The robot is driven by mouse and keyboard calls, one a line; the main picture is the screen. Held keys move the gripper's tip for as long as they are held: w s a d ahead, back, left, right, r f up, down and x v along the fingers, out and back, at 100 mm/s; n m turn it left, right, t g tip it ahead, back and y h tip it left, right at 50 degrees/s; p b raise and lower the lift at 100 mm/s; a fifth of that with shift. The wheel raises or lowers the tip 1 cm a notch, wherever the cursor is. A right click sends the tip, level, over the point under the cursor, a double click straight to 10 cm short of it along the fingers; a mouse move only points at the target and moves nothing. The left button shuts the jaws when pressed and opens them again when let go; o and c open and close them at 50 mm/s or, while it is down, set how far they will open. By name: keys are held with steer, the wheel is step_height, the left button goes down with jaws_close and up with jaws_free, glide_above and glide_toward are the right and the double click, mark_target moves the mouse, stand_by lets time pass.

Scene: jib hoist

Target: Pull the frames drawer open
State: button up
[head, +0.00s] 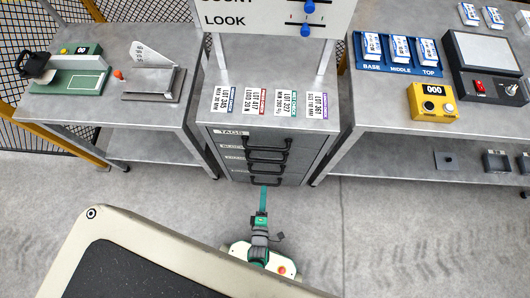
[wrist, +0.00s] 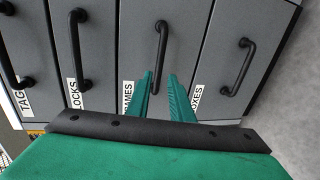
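The frames drawer (wrist: 140,40) is a grey front in the wrist view, its label partly hidden by my finger so that only "AMES" shows. It looks flush with its neighbours. Its black bar handle (wrist: 161,45) shows between and beyond the two green fingertips of my gripper (wrist: 161,76). My gripper is open, with a gap between the fingers. I cannot tell whether either finger touches the handle. In the head view my gripper (head: 263,190) is at the front of the drawer cabinet (head: 215,150), low by the bottom drawers.
The locks handle (wrist: 79,50) and boxes handle (wrist: 238,68) flank the frames handle. Tags (head: 265,101) lie on the cabinet top. Workbenches (head: 120,110) and (head: 400,130) stand left and right. Grey floor (head: 400,235) is clear; a pale-edged dark surface (head: 130,265) fills the lower left.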

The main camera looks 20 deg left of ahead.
mark_target(265, 173)
steer(key=x, duration=1)
steer(key=shift+s+a, duration=0.1)
steer(key=shift+a, duration=0.05)
steer(key=shift+w+d, duration=0.2)
steer(key=shift+w, duration=0.15)
steer(key=shift+a, duration=0.1)
